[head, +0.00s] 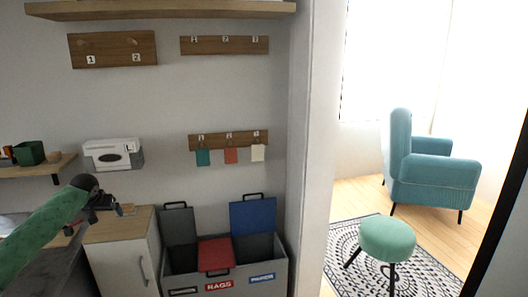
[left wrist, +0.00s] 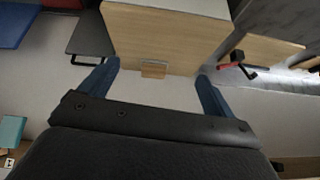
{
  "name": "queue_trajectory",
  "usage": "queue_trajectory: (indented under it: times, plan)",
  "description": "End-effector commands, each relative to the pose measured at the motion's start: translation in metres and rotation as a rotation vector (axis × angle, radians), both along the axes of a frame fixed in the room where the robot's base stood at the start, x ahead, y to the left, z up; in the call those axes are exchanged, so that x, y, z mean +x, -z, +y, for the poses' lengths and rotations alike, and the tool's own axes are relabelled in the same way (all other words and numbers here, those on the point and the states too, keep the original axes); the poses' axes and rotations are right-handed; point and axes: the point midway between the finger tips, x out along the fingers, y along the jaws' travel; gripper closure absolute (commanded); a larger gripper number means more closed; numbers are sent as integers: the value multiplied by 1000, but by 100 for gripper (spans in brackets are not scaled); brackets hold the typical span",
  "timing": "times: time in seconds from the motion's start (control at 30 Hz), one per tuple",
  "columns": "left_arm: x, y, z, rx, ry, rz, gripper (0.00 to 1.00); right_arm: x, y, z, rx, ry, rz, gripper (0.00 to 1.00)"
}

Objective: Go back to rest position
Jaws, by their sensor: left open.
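My left gripper (head: 108,204) is over the wooden top of a white cabinet (head: 120,226), at the end of my green-sleeved arm coming in from the left. In the left wrist view its two blue fingers (left wrist: 156,84) stand wide apart with nothing between them that they touch. A small wooden piece with a grey edge (left wrist: 153,70) shows beyond the fingertips, on or by the light wooden surface. My right gripper is in neither view.
Right of the cabinet is a grey bin with raised grey and blue lids and a red RAGS lid (head: 215,254). A wall rack (head: 229,140) holds three coloured tags. A white box device (head: 113,153) stands behind the arm. A green stool (head: 387,238) and teal armchair (head: 432,170) are at right.

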Motion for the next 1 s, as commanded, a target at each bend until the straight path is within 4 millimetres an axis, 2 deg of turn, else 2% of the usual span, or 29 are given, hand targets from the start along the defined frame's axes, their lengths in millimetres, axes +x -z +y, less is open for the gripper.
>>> queue_trajectory:
  times: [0.17,0.3,0.5,0.57,0.67,0.77,0.87,1.0]
  plan:
    - [3,-12,2,131,73,-24,10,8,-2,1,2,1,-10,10]
    - [6,-38,-1,241,127,-67,10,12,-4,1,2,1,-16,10]
    - [15,-77,-33,358,202,-148,10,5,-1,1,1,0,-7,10]
    - [16,-80,-49,386,227,-170,10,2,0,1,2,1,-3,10]
    - [16,-76,-75,421,264,-192,10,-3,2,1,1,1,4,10]
    - [12,-63,-101,443,299,-208,10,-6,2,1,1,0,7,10]
    - [5,-43,-127,456,328,-216,10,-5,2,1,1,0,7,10]
    - [-11,-4,-168,458,369,-218,10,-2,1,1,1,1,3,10]
